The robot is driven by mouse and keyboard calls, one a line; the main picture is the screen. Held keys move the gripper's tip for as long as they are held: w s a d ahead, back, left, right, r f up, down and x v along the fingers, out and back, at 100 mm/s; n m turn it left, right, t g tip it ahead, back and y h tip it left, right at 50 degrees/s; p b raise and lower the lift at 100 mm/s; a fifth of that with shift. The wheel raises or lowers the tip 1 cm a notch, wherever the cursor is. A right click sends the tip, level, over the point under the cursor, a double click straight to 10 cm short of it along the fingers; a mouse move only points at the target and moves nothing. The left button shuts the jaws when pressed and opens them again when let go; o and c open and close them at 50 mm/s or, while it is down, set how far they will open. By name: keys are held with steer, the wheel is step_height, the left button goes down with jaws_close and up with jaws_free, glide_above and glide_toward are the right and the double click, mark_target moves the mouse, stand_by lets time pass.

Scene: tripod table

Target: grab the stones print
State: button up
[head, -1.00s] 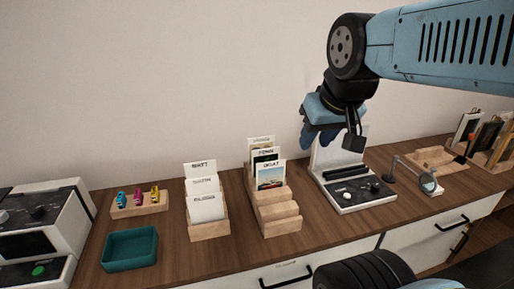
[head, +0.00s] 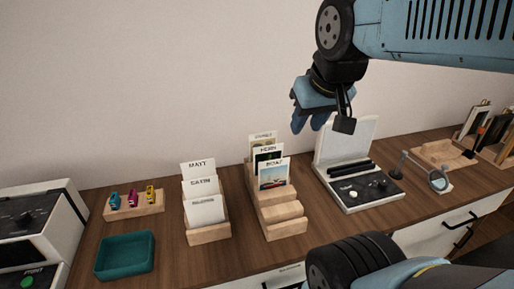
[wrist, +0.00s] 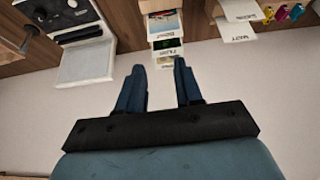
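A stepped wooden print rack (head: 283,212) stands on the counter with three labelled prints. The front print (head: 273,176) reads like BOAT, and the middle print (head: 267,150) reads like FERN. The back print (head: 262,136) has a label too small to read surely, perhaps STONES; the prints in front hide most of it. My gripper (head: 308,126) is open and empty, above and right of the rack. In the wrist view, which is upside down, my gripper's fingers (wrist: 158,65) are spread, with the back print (wrist: 166,62) showing beyond and between their tips.
A card holder (head: 208,233) with several labelled white cards stands left of the rack. A teal tray (head: 125,258) and a wooden block with small coloured items (head: 134,205) are farther left. A white device with an upright panel (head: 350,150) stands close right of the rack.

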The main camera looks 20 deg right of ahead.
steer(key=w+a+f+n+g+h, duration=0.2)
steer(key=w+f+n+h, duration=0.15)
steer(key=w, duration=0.35)
steer(key=w+a+f+n+g+h, duration=0.2)
steer(key=w+a+n+g+h, duration=0.1)
steer(key=w+n, duration=0.25)
steer(key=w+a+f+n+g+h, duration=0.2)
steer(key=w+n+h, duration=0.2)
steer(key=w, duration=0.4)
steer(key=n+t+h, duration=0.1)
steer(key=n+h, duration=0.2)
steer(key=n, duration=0.2)
glide_toward(263, 135)
steer(key=x, duration=1)
steer(key=shift+w+d+f, duration=0.1)
steer(key=shift+w+f, duration=0.05)
jaws_close()
